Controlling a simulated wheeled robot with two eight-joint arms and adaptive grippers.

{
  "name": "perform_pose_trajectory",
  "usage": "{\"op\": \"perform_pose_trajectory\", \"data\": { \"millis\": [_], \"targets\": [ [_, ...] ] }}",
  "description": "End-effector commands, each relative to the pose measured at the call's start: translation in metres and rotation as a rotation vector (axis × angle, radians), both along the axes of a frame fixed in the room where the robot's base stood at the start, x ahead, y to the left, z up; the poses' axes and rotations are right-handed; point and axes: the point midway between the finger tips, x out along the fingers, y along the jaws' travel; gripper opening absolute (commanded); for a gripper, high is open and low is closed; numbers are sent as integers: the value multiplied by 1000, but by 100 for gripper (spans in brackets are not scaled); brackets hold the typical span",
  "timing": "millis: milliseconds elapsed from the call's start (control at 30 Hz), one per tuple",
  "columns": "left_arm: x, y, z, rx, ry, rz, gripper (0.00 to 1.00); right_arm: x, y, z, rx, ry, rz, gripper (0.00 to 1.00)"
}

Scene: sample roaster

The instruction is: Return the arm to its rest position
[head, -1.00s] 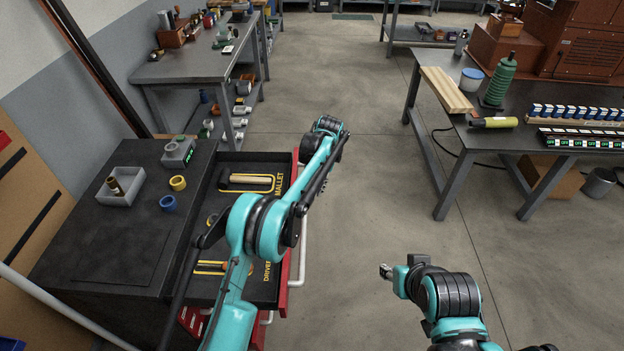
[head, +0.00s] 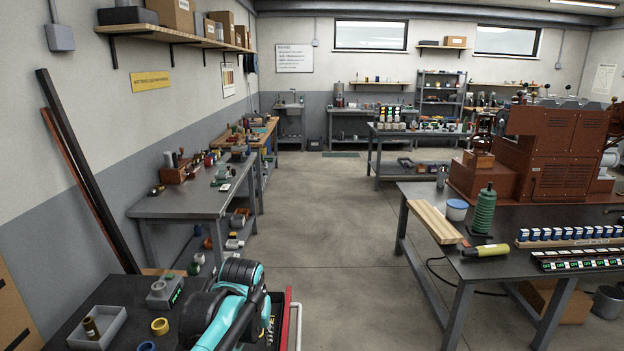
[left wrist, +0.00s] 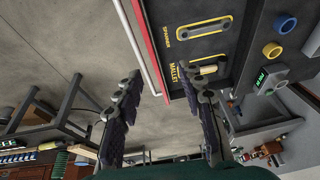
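My left arm, teal and black, rises at the bottom centre of the head view, over the tool cart's right side; its fingers cannot be made out there. In the left wrist view my left gripper (left wrist: 164,110) has its two dark fingers wide apart with nothing between them. Beyond them lies the open tool drawer (left wrist: 205,42) with yellow outlines and the words SPANNER and MALLET. A pale mallet handle (left wrist: 208,70) lies by its label; the finger on that side is close to it in the picture. My right arm and gripper are out of both views.
The dark cart top bears a grey bin (head: 112,333), a yellow ring (head: 160,326) and a small device with a green display (head: 164,291). A grey workbench (head: 185,207) stands behind. A roaster table (head: 425,195) stands right. The floor between is clear.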

Motion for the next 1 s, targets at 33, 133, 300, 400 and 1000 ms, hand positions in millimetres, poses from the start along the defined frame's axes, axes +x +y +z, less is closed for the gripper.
{"op": "perform_pose_trajectory", "data": {
  "millis": [33,133,300,400,1000],
  "targets": [
    [-23,8,3,-7,-24,1,39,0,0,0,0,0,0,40],
    [-62,19,4,-19,-77,-1,39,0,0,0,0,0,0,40],
    [-125,34,-10,-35,-168,-2,39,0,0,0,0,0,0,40],
    [-155,40,-23,-40,-217,0,39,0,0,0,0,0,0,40],
    [-196,47,-53,-45,-294,0,39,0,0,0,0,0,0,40]
  ]
}}
